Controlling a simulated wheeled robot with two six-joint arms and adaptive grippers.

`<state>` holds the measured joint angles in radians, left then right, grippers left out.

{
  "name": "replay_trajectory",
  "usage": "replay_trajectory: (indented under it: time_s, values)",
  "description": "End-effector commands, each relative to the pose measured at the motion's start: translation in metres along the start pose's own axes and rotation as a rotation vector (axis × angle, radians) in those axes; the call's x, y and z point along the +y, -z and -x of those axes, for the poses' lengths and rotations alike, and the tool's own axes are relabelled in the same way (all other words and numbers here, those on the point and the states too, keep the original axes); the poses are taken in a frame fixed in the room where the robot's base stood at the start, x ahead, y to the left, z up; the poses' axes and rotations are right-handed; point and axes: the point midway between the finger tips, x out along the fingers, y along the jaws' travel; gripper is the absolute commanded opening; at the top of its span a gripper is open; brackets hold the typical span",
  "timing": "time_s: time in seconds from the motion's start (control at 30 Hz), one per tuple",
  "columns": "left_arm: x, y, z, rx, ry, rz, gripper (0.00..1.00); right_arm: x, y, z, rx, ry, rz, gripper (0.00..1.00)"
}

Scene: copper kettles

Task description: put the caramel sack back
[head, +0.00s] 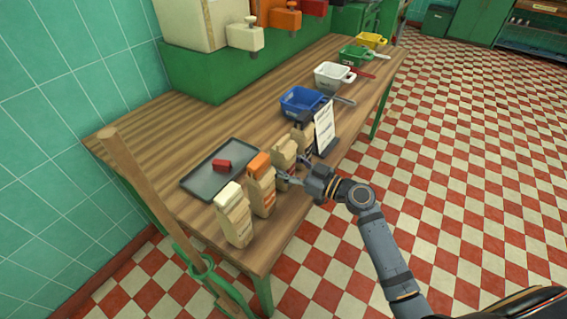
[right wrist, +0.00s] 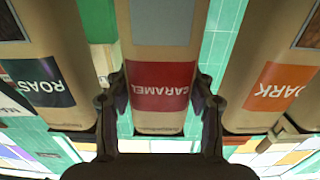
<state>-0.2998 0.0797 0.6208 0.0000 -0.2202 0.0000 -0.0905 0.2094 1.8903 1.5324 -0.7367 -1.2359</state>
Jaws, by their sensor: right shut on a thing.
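The caramel sack (head: 284,151) is a tan paper sack in the row of sacks along the table's front edge. In the right wrist view its red CARAMEL label (right wrist: 160,87) shows upside down between the fingers. My right gripper (head: 292,180) is shut on this sack from the front edge side; it also shows in the right wrist view (right wrist: 159,108). I cannot tell whether the sack's base touches the table. My left gripper is out of view.
An orange-topped sack (head: 261,186) and a white-topped sack (head: 233,217) stand on the near side; the roast sack (right wrist: 42,85) is on the other side, by a sign (head: 324,128). A grey tray (head: 196,186) with a red block (head: 222,165) lies behind. Coloured bins, including a blue one (head: 301,101), stand farther along.

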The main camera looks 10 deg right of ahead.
Motion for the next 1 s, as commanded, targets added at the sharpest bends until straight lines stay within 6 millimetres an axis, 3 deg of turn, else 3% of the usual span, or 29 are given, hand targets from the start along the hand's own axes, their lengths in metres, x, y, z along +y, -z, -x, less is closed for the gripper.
replay_trajectory:
  time_s: [0.23, 0.27, 0.4, 0.7, 0.8, 1.0]
  values:
    - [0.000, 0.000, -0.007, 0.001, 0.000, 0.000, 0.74, 0.000, -0.005, 0.000, 0.000, 0.000, 0.000, 0.12]
    - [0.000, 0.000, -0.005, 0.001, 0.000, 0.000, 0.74, 0.000, -0.003, 0.000, 0.000, 0.000, 0.000, 0.58]
    - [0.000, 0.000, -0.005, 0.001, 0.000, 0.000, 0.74, 0.000, -0.003, 0.000, 0.000, 0.000, 0.000, 0.77]
    - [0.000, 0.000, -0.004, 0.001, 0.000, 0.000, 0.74, 0.000, -0.002, 0.000, 0.000, 0.000, 0.000, 0.77]
    - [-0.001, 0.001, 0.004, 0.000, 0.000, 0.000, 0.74, 0.000, 0.004, 0.000, -0.001, 0.000, 0.000, 0.77]
    - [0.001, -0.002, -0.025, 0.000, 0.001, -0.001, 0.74, -0.001, -0.008, 0.035, -0.009, 0.005, 0.006, 0.77]
